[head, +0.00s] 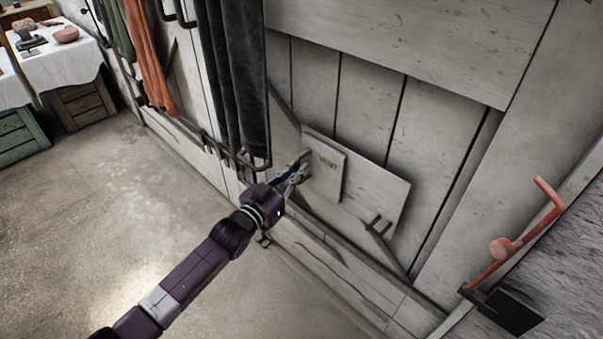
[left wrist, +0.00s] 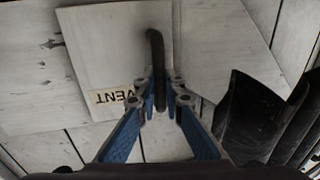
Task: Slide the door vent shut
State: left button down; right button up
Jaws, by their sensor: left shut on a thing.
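The door vent (head: 326,183) is a pale square sliding panel with a "VENT" label, low on the pale plank door. It also shows in the left wrist view (left wrist: 100,50), with a dark upright bar handle (left wrist: 155,60) by its edge. My left gripper (head: 303,162) is at the panel's left side in the head view. In the left wrist view its blue fingers (left wrist: 158,90) are closed around the lower part of the handle. The opening behind the panel, if any, is hidden. My right gripper is not in view.
A pale backing board (head: 383,190) extends right of the panel, with a small dark bracket (head: 378,228) near its end. Dark cloths (head: 238,80) hang close above my left gripper. A red lever (head: 515,240) is at the right. The concrete floor (head: 110,220) is clear.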

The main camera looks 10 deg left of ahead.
pick_arm(q)
jog(key=shift+w+a+r, duration=0.1)
jog(key=shift+w+a, duration=0.05)
jog(key=shift+a, duration=0.15)
jog(key=c, duration=2)
grip_release()
jog(key=shift+c, duration=0.2)
jog(key=v, duration=1.2)
